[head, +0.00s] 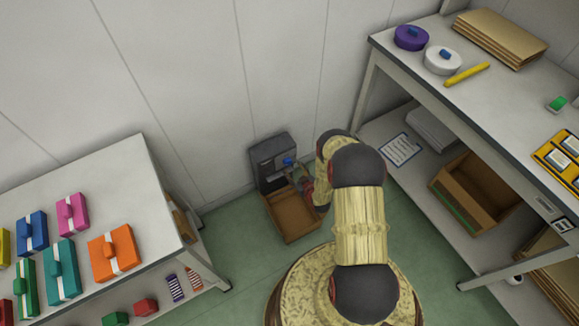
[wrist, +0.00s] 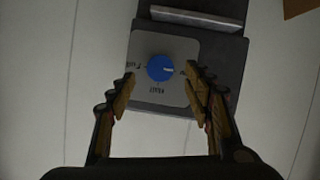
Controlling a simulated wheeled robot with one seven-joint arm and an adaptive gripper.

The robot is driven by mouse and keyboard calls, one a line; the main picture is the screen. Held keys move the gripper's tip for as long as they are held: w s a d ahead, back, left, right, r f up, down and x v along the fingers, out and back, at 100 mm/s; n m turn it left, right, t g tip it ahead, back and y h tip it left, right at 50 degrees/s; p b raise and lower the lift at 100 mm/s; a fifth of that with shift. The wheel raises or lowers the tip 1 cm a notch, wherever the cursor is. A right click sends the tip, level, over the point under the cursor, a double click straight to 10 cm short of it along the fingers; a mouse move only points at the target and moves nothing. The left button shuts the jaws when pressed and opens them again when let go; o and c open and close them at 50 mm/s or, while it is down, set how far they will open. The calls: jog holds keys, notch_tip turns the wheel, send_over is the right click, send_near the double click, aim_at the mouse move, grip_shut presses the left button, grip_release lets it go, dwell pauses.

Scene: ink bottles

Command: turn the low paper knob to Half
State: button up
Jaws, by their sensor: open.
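The low paper knob (wrist: 160,68) is a round blue dial on a light grey plate (wrist: 183,45) in the wrist view. Its pale pointer mark faces right, towards a label partly hidden by a finger. A label that looks like Half (wrist: 157,88) is below the knob and Full (wrist: 133,68) is to its left, both turned in this view. My gripper (wrist: 159,78) is open, with one finger on each side of the knob and visible gaps between. In the head view the knob (head: 289,162) shows small on the dark machine, beside my gripper (head: 298,179).
The dark machine (head: 270,152) stands low against the wall, with a brown tray (head: 290,222) in front. A white table (head: 120,180) with coloured boxes is at left. A bench (head: 500,85) with a lower shelf is at right. Green floor shows between them.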

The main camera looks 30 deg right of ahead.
aim_at(289, 163)
jog(key=b+x, duration=0.1)
jog(key=x, duration=0.2)
jog(key=shift+w+f, duration=0.4)
jog(key=shift+w, duration=0.4)
jog(key=c, duration=0.4)
jog(key=c, duration=0.7)
jog(key=shift+c, duration=0.3)
